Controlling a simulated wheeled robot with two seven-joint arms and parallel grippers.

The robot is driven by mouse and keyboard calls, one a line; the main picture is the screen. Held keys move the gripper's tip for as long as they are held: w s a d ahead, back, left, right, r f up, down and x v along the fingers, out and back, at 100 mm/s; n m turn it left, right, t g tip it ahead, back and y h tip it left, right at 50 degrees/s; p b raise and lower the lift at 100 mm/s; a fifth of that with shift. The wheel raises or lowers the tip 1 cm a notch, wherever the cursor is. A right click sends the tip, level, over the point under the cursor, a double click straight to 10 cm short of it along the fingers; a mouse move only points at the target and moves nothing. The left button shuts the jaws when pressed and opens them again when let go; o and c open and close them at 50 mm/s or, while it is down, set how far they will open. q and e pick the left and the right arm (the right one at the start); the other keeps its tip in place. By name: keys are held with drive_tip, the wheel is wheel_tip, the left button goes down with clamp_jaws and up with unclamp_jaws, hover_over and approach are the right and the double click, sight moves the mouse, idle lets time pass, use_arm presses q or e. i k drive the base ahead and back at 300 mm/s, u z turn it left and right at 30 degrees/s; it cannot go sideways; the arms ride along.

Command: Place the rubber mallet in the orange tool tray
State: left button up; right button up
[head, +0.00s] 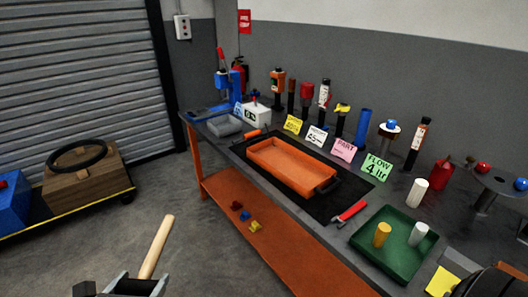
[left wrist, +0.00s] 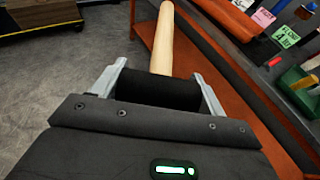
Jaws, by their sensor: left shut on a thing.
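The rubber mallet shows its pale wooden handle (head: 157,247) at the bottom left of the head view, pointing up and away from the gripper. My left gripper (head: 125,289) is shut on the mallet's black head (left wrist: 158,88), which lies between the two fingers in the left wrist view. The mallet is held in front of the bench, over the floor side. The orange tool tray (head: 290,160) lies on a black mat on the bench, up and to the right of the mallet, and looks empty.
A red-handled tool (head: 349,212) lies by the tray's near right corner. A green tray (head: 390,257) holds a yellow and a white cylinder. Cards and upright bottles and tools line the bench's back. An orange lower shelf (head: 275,235) holds small coloured pieces.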

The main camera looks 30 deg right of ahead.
sight(294, 177)
drive_tip(key=i, duration=3.1)
drive_tip(key=z, duration=3.75)
